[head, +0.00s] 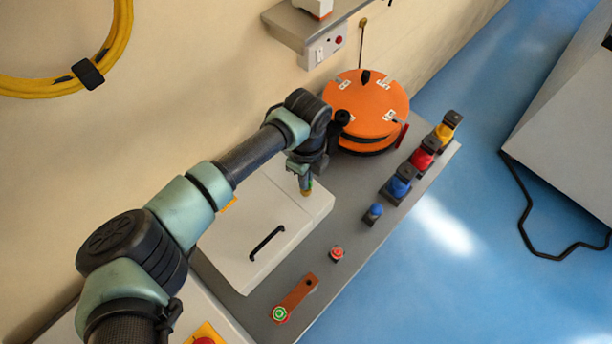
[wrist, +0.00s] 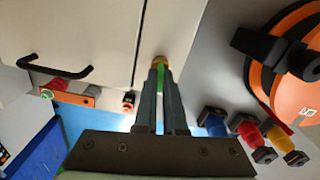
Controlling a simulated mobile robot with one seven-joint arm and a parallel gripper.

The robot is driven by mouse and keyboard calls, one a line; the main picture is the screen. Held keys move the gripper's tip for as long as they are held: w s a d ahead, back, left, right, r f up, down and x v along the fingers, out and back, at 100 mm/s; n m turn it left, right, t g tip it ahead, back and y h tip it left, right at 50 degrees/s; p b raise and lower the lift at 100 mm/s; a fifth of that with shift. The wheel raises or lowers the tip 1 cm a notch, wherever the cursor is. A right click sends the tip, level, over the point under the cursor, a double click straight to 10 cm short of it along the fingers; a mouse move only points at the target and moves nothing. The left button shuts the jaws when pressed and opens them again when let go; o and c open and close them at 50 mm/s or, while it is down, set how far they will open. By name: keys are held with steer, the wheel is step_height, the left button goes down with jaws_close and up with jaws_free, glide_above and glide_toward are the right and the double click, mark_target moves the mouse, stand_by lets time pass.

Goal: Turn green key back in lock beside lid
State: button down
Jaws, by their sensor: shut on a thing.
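My gripper (head: 306,180) points down at the white housing beside the white lid (head: 240,244), which lies closed with a black handle (head: 267,243). In the wrist view, my gripper (wrist: 160,66) is shut on the green key (wrist: 160,74), a thin green strip between the fingers. The brass-coloured lock (wrist: 158,61) shows just past the fingertips, to the right of the seam along the lid (wrist: 80,25). The fingers hide most of the key, so I cannot tell its turn angle.
An orange round device (head: 366,105) stands close behind my gripper. Blue (head: 398,184), red (head: 425,154) and yellow (head: 447,127) connectors line the bench's right edge. A small red button (head: 337,253) and a brown bar (head: 296,296) lie in front.

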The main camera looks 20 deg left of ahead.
steer(key=shift+r+n+p, duration=0.25)
steer(key=shift+n+p, duration=0.55)
steer(key=shift+n, duration=0.1)
steer(key=shift+f+n, duration=0.25)
steer(key=shift+n, duration=0.15)
steer(key=shift+r+n+p, duration=0.3)
steer(key=shift+n+p, duration=0.2)
steer(key=shift+p, duration=0.45)
steer(key=shift+n+p, duration=0.5)
steer(key=shift+p, duration=0.05)
steer(key=n+p, duration=0.2)
steer(key=shift+n+p, duration=0.3)
steer(key=shift+p, duration=0.1)
steer(key=shift+f+n, duration=0.25)
steer(key=shift+n, duration=0.35)
steer(key=shift+p, duration=0.35)
